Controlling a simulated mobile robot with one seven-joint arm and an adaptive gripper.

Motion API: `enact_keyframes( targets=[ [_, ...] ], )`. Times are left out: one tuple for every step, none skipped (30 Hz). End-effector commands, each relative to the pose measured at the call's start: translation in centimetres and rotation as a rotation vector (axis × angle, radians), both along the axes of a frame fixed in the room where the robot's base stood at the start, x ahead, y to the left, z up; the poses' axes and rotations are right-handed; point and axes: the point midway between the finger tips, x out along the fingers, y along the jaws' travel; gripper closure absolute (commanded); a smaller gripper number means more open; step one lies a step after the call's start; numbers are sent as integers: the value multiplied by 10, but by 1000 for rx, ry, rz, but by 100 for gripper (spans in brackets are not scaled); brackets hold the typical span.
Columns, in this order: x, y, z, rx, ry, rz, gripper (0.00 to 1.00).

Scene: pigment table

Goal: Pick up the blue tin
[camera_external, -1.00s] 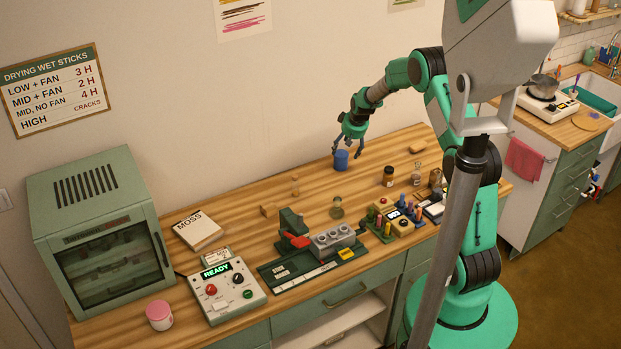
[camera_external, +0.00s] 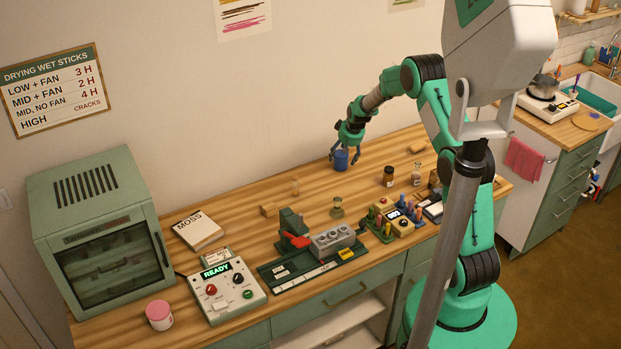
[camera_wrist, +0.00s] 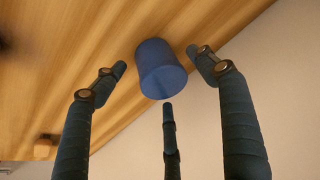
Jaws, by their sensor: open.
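The blue tin (camera_external: 341,160) stands upright on the wooden table near the wall. My gripper (camera_external: 344,157) is at the tin, pointing down, with its fingers spread around it. In the wrist view the blue tin (camera_wrist: 161,69) lies between the open fingers of my gripper (camera_wrist: 163,78). One finger shows left of the tin, one right and one below it in the picture. Gaps show between the side fingers and the tin; whether the third finger touches it I cannot tell.
The wall (camera_external: 290,110) is close behind. Bare table surrounds the tin.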

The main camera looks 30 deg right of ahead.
Motion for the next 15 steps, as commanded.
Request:
enact_keyframes(
  targets=[
    [3, 0, -7, 0, 0, 0, 28],
    [5, 0, -10, 0, 0, 0, 28],
    [7, -1, -14, 0, 0, 0, 28],
    [8, -1, -17, 0, 0, 0, 28],
    [9, -1, -20, 0, 0, 0, 28],
    [11, -1, -23, 0, -1, 0, 28],
    [12, -1, -24, 0, -1, 0, 28],
    [12, -1, -26, 0, -1, 0, 28],
    [13, -1, -27, 0, -2, 0, 28],
    [13, -1, -28, 0, -1, 0, 28],
    [14, -1, -29, 0, -1, 0, 28],
    [14, -1, -29, 0, -2, 0, 28],
    [14, -1, -29, 0, -2, 0, 28],
    [14, -1, -29, -1, -2, 0, 28],
    [14, -1, -29, 0, -1, 0, 28]
  ],
)
